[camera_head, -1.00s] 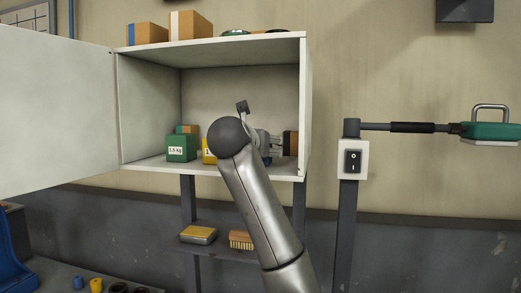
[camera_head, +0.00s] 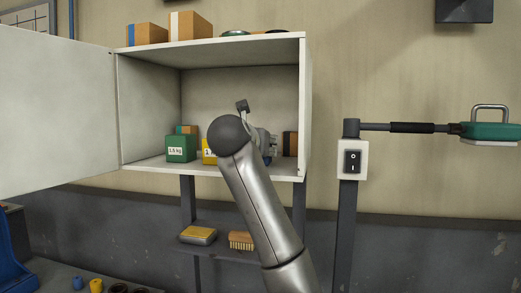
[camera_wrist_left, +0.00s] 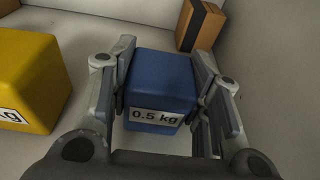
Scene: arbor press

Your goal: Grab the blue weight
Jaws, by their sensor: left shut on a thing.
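The blue weight (camera_wrist_left: 162,80), a block labelled 0.5 kg, stands on the cabinet floor between the fingers of my left gripper (camera_wrist_left: 163,62) in the left wrist view. The fingers are shut on its two sides. In the head view my left gripper (camera_head: 268,145) is inside the open cabinet, partly behind my own arm. The blue weight is mostly hidden there. My right gripper is not in view.
A yellow weight (camera_wrist_left: 30,75) stands close to the left of the gripper. A green 1.5 kg weight (camera_head: 181,148) is farther left. A cardboard box (camera_wrist_left: 201,24) is behind the blue weight. The cabinet's right wall (camera_head: 305,105) is near; its door (camera_head: 60,110) stands open.

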